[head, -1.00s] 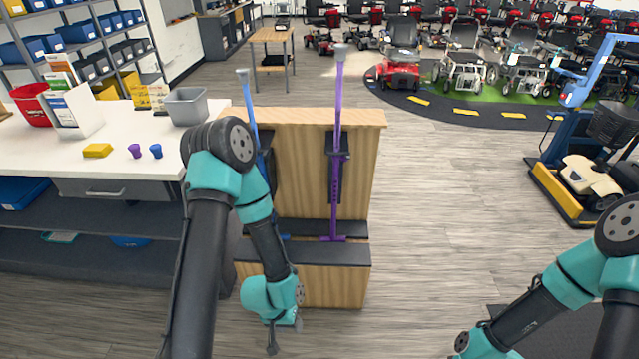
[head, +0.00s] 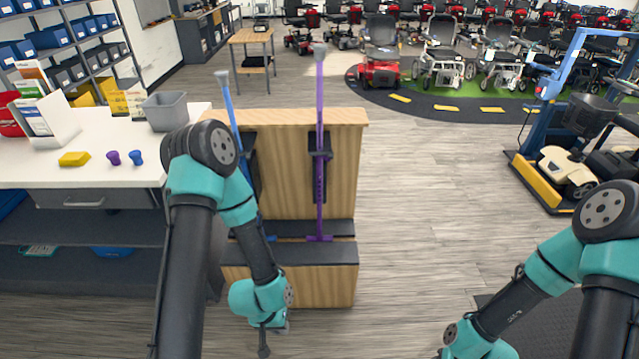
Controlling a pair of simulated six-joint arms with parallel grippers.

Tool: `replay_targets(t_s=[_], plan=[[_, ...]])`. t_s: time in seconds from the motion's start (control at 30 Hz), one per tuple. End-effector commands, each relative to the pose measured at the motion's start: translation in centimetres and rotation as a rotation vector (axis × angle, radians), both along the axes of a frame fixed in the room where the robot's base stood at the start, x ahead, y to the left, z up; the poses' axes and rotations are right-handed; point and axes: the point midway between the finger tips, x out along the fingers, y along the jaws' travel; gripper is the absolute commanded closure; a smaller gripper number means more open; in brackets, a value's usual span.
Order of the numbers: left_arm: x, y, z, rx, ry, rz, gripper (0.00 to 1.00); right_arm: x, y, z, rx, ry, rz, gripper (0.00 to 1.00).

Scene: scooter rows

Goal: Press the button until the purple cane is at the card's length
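The purple cane (head: 320,95) stands upright in a dark holder on the front of a wooden stand (head: 345,160), its grey top above the stand's upper edge. A blue cane (head: 230,110) stands to its left, partly hidden behind my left arm, and its top is lower. My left gripper (head: 264,340) hangs in front of the stand's base, pointing down, apart from both canes. I see one dark finger, and its opening is not clear. My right gripper is below the bottom edge. I cannot make out the button or which card is meant.
A white counter (head: 60,178) at the left bears a leaflet holder (head: 48,122), yellow cards (head: 126,102), a grey bin (head: 167,112), a yellow block (head: 75,159) and small purple (head: 113,158) and blue (head: 136,158) pieces. Floor (head: 420,190) right of the stand is clear.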

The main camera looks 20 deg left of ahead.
Motion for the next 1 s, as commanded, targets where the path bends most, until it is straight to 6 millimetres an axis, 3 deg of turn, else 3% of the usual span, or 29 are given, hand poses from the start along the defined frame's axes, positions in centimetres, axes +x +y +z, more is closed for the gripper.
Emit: replay_targets(t_s=[0.17, 1.0], plan=[[0.00, 0.00, 0.00, 0.000, 0.000, 0.000, 1.00, 0.00, 0.00, 0.00, 0.000, 0.000, 0.000, 0.57], [0.00, 0.00, 0.00, 0.000, 0.000, 0.000, 1.00, 0.00, 0.00, 0.00, 0.000, 0.000, 0.000, 0.57]])
